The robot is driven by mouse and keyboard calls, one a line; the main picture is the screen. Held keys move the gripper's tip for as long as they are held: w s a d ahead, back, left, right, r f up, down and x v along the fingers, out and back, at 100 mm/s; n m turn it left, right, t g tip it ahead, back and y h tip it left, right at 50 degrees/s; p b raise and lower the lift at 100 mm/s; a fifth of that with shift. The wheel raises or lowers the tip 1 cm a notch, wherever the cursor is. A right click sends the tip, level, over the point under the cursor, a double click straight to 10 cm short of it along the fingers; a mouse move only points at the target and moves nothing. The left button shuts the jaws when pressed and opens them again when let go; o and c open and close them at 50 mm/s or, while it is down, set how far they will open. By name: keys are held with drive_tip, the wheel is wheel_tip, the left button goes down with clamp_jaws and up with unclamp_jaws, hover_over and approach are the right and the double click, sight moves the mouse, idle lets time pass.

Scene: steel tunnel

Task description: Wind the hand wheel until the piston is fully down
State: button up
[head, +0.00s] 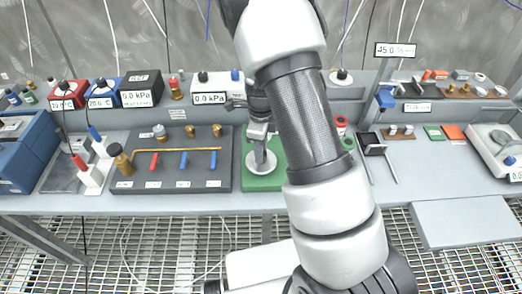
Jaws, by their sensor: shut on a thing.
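My gripper (259,133) points down over a green base (262,183) in the middle of the bench, partly behind my own arm. Its fingers look shut on a small upright part above a pale round disc (262,167). This disc may be the hand wheel, but the view is too small to be sure. My arm hides the right side of the green base. I cannot make out the piston or its height.
To the left is a dark panel (225,180) with a brass pipe and red and blue levers. Behind it stand a black 0.0 kPa box (140,88) and a white gauge box (218,82) with a 0.0 kPa label. A grey tray (465,222) juts out at right.

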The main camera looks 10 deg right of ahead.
drive_tip(key=n+b, duration=0.1)
drive_tip(key=n, duration=0.3)
drive_tip(key=shift+n, duration=0.3)
drive_tip(key=n+b, duration=0.1)
drive_tip(key=n, duration=0.2)
drive_tip(key=shift+n, duration=0.4)
drive_tip(key=n+b, duration=0.1)
drive_tip(key=n, duration=0.3)
drive_tip(key=shift+b, duration=0.35)
drive_tip(key=n+b, duration=0.1)
drive_tip(key=n, duration=0.6)
drive_tip(key=shift+n+b, duration=0.3)
drive_tip(key=shift+b, duration=0.1)
drive_tip(key=n, duration=0.3)
drive_tip(key=shift+n, duration=0.3)
drive_tip(key=n, duration=0.6)
drive_tip(key=shift+n, duration=0.3)
